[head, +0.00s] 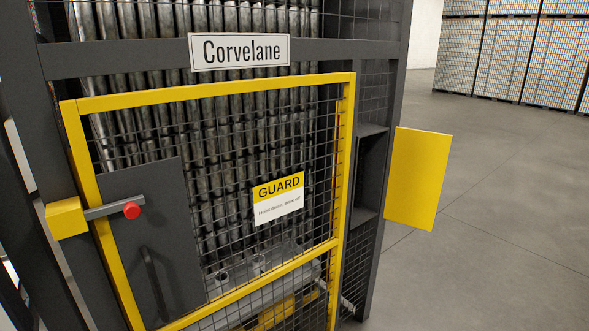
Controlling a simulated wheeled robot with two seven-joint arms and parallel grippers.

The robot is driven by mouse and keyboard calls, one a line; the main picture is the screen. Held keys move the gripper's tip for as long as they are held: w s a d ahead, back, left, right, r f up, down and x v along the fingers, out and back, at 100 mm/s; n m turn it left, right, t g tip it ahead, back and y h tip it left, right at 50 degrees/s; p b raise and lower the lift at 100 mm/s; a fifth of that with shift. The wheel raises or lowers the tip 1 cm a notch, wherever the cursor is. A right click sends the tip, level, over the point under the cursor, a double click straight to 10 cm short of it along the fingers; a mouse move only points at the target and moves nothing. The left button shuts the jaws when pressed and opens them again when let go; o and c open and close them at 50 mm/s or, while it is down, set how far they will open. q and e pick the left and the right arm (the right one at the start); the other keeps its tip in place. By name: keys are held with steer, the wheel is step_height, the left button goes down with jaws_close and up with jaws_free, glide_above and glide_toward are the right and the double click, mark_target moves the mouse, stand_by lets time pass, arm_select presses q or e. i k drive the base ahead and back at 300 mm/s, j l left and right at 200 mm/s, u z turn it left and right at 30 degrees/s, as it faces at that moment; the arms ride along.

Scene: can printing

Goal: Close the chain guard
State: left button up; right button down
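The guard (221,95) is a yellow-framed door with black wire mesh on the front of a dark grey machine. A "GUARD" sign (278,198) hangs on its mesh. A dark plate (150,215) with a dark vertical handle (155,283) fills its left part. A grey latch bar with a red knob (132,210) runs from the plate to a yellow block (67,218) on the left post. The guard's frame lies close to the machine front; I cannot tell if a small gap remains. Neither gripper shows in the head view.
A yellow panel (418,178) sticks out at the right beside a dark recess (370,175) in the machine's side. A "Corvelane" sign (239,51) is above the guard. Stacked pallets (515,55) stand far back right. The grey floor at right is clear.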

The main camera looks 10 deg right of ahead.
mark_target(420, 157)
steer(key=i+l, duration=0.15)
steer(key=l, duration=0.2)
steer(key=i+l, duration=0.2)
steer(key=i+l+u, duration=0.1)
steer(key=l, duration=0.35)
steer(key=i+l, duration=0.2)
steer(key=l, duration=0.15)
steer(key=i+l, duration=0.15)
steer(key=l, duration=0.2)
steer(key=i+l+u, duration=0.1)
steer(key=l, duration=0.25)
